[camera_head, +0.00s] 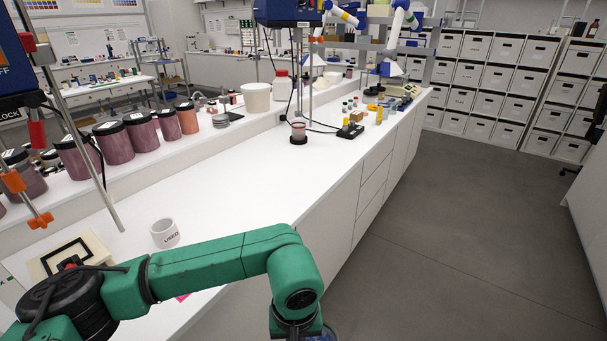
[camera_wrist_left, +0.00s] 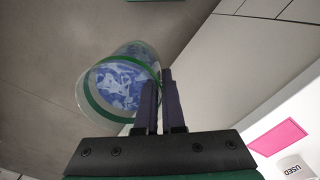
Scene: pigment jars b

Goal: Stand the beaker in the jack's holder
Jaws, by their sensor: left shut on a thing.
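My left gripper (camera_wrist_left: 158,82) is shut on the wall of a clear beaker (camera_wrist_left: 122,84) with a green band and a mottled blue-and-white patch inside. The beaker is tilted in the wrist view, above the grey floor and beside the white cabinet fronts. In the head view only a sliver of the beaker (camera_head: 326,336) shows at the bottom edge, below my green wrist; the fingers are hidden there. A cream plate with a black square frame (camera_head: 48,262) lies at the lower left, partly behind my arm; I cannot tell whether it is the jack's holder. My right gripper is out of view.
A white cup marked USED (camera_head: 165,233) stands on the white bench (camera_head: 235,190) near my forearm. A pink sheet (camera_wrist_left: 280,137) lies by the bench edge. Dark-lidded jars (camera_head: 110,142) line the left shelf. A metal rod (camera_head: 85,140) slants over the bench. The middle bench is clear.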

